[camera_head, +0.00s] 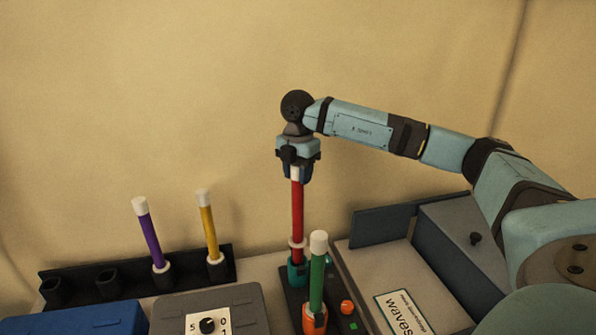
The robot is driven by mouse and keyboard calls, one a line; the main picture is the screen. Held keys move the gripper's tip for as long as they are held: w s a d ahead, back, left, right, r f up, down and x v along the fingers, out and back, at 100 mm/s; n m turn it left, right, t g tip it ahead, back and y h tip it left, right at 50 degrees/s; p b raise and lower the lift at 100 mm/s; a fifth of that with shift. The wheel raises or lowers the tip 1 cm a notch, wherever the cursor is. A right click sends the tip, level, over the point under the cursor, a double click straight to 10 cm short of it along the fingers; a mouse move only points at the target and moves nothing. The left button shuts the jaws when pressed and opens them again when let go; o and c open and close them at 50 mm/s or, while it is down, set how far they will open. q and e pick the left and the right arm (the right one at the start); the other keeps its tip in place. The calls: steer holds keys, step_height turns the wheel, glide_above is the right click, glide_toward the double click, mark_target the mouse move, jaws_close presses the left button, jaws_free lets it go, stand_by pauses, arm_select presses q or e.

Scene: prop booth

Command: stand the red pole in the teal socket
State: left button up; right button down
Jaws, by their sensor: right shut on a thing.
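The red pole (297,218) stands upright with a pale cap at its top and a pale ring near its foot. My right gripper (297,174) points down and is shut on the top of the red pole. The teal socket (296,271) is on a dark base, and the foot of the pole is at its mouth. I cannot tell how deep the pole sits in it. My left gripper is not in view.
A green pole (316,280) stands in an orange socket (315,319) just in front. A dark rack (130,279) at left holds a purple pole (150,233) and a yellow pole (209,226). A grey box with a dial (208,325) and a blue box (95,320) stand in front. An open case (375,262) is at right.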

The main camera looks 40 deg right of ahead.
mark_target(298, 194)
steer(key=shift+f+b, duration=1.75)
steer(key=shift+f, duration=1.55)
steer(key=c, duration=0.6)
jaws_free()
steer(key=shift+r, duration=0.1)
step_height(298, 194, up, 14)
steer(key=shift+f+b, duration=0.15)
steer(key=shift+b, duration=0.25)
steer(key=shift+f, duration=0.1)
